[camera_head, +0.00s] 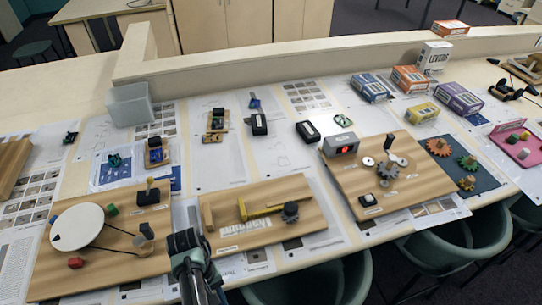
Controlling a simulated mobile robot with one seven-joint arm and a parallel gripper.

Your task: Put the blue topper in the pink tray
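I cannot tell for sure which thing is the blue topper. Another small blue item (254,102) stands on the paper sheets at the back middle. My gripper (184,240) is at the front, by the right edge of the left board, far from the tray. Its fingers are too small and dark to read.
Wooden boards with mechanisms stand along the front: the left board (95,278), a middle board (290,225) and a right board (350,185). Several boxes (458,98) stand back right, with a clear bin (130,104) back left. Green chairs (440,245) line the front edge.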

